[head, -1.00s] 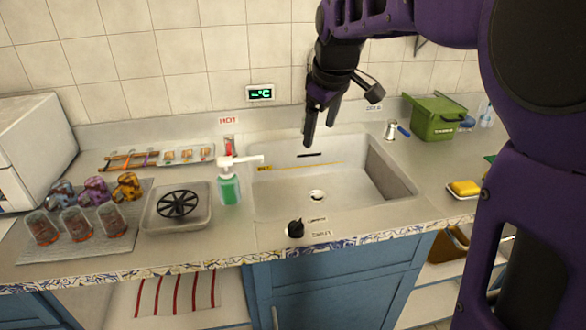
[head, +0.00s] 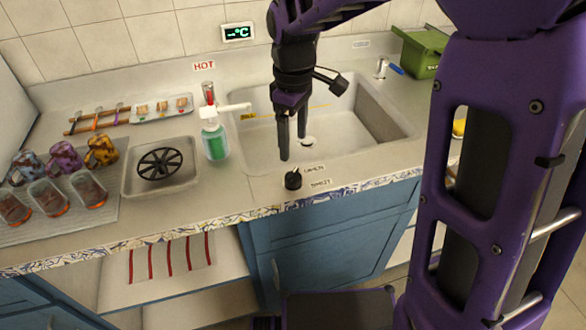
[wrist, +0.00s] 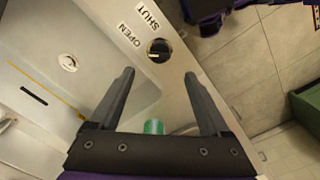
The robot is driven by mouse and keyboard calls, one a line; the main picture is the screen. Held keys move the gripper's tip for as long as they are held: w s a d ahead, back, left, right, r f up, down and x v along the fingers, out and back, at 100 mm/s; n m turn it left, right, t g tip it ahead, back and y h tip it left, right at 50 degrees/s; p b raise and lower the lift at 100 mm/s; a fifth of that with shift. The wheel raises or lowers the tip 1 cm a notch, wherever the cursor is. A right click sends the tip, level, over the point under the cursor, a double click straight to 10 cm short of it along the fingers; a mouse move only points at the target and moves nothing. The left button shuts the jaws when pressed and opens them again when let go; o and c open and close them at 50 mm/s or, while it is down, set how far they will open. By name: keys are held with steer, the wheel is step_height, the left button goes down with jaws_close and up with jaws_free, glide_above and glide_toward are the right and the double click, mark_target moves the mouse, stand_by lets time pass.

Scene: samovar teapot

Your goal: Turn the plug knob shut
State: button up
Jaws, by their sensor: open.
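The black plug knob (head: 292,180) sits on the counter strip in front of the sink, beside two small labels. In the wrist view the knob (wrist: 159,50) is round with a pale pointer line, and the labels read OPEN (wrist: 129,35) and SHUT (wrist: 147,18). Which label the pointer faces is hard to tell. My gripper (head: 293,148) is open and empty, fingers pointing down, above and slightly behind the knob. In the wrist view the knob lies beyond the fingertips (wrist: 160,73), roughly midway between them, with no contact visible. The sink drain (head: 308,141) shows beside a finger.
A green soap bottle (head: 214,140) with a white pump stands left of the knob. A tray with a black wheel-like disc (head: 160,163) and several mugs and glasses are farther left. The sink (head: 350,130) lies behind. The counter around the knob is clear.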

mark_target(293, 173)
step_height(293, 173, down, 10)
steer(key=shift+r+b, duration=0.15)
steer(key=shift+b, duration=0.7)
steer(key=shift+c, duration=0.3)
jaws_close()
